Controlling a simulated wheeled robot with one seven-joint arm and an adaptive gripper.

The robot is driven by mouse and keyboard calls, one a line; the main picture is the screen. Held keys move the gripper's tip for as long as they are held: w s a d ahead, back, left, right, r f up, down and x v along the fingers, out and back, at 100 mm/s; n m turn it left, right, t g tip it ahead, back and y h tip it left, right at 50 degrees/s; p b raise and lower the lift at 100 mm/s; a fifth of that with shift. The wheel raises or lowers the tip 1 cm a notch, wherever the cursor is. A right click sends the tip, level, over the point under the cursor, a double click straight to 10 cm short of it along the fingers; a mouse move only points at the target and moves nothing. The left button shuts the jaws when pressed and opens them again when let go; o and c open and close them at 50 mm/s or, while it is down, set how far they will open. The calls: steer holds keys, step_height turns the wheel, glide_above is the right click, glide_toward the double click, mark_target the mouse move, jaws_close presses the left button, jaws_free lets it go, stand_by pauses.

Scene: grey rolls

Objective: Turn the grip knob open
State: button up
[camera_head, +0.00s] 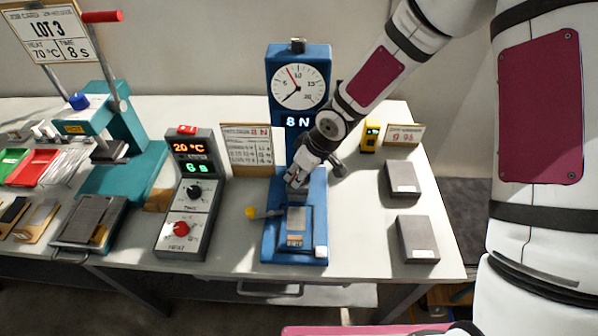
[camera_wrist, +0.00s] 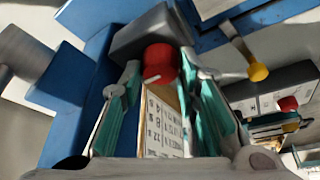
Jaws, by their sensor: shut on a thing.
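The red knob (camera_wrist: 160,60) with a white mark sits on a dark grey block (camera_wrist: 150,32) of the blue test stand, in the wrist view. I take it to be the grip knob. My gripper (camera_wrist: 159,70) has one teal finger on each side of it and is shut on it. In the head view my gripper (camera_head: 297,180) is at the blue test stand (camera_head: 275,215), below its round dial (camera_head: 298,86) and the 8 N display. My gripper and arm hide the knob there.
A lever with a yellow ball (camera_head: 251,212) sticks out left of the stand's base. A control box (camera_head: 186,215) and a paper card (camera_head: 247,150) stand to the left. Two grey blocks (camera_head: 403,180) (camera_head: 417,240) lie to the right, with a yellow device (camera_head: 370,136) behind.

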steer(key=shift+n, duration=0.5)
steer(key=o, duration=1.2)
steer(key=shift+c, duration=0.2)
steer(key=v, duration=1.2)
steer(key=shift+w, duration=0.2)
steer(key=shift+d, duration=0.1)
